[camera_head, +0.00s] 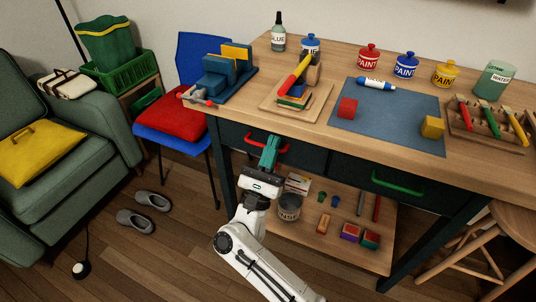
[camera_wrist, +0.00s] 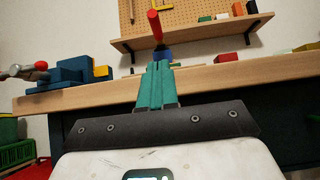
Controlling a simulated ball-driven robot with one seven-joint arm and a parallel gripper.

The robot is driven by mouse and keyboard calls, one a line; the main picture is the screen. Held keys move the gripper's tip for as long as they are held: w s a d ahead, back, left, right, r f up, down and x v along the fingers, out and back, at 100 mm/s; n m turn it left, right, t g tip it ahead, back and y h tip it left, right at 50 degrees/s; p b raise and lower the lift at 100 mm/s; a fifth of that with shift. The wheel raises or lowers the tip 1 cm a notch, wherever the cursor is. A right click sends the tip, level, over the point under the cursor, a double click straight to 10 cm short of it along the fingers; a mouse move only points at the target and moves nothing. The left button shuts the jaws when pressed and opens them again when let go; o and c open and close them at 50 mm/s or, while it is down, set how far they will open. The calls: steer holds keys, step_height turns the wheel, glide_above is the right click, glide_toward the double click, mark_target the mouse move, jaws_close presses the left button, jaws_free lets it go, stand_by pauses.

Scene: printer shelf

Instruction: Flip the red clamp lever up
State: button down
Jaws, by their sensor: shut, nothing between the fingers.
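The red clamp lever (camera_head: 290,84) slants over a small stack of coloured pieces on a wooden board (camera_head: 272,99), with its red end toward the table's front edge and a yellow part behind. In the wrist view the red lever (camera_wrist: 155,25) shows just above my fingertips, beyond the table edge. My gripper (camera_head: 269,148) has teal fingers, shut and empty. It is in front of the table and below the tabletop, near the red drawer handle, apart from the lever. The fingers (camera_wrist: 158,70) point upward toward the table edge in the wrist view.
A blue vise (camera_head: 222,80) stands left of the board. A dark blue mat (camera_head: 385,110) with a red and a yellow block lies to its right. The red drawer handle (camera_head: 256,144) juts out by my fingers. Paint jars line the back. A lower shelf (camera_head: 340,249) holds several items.

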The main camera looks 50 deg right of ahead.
steer(key=p+x, duration=0.1)
steer(key=x, duration=0.4)
steer(key=shift+d+r, duration=0.1)
steer(key=shift+r, duration=0.1)
step_height(320, 180, up, 2)
steer(key=shift+r+p, duration=0.15)
steer(key=shift+p, duration=0.25)
steer(key=shift+r, duration=0.6)
steer(key=shift+r, duration=0.1)
steer(key=r+p, duration=0.1)
steer(key=r+y+p, duration=0.1)
steer(key=p, duration=0.1)
steer(key=shift+a+r, duration=0.1)
steer(key=shift+a, duration=0.2)
step_height(320, 180, up, 13)
steer(key=g+y+p, duration=0.2)
steer(key=y+p, duration=0.3)
steer(key=p, duration=1.1)
glide_above(282, 94)
steer(key=w+d+r+p, duration=0.2)
steer(key=d+r, duration=0.3)
steer(key=d, duration=0.1)
steer(key=w+d+r+p, duration=0.2)
steer(key=d+r+p, duration=0.1)
steer(key=d, duration=0.4)
steer(key=shift+w+r, duration=0.4)
steer(key=shift+r, duration=0.5)
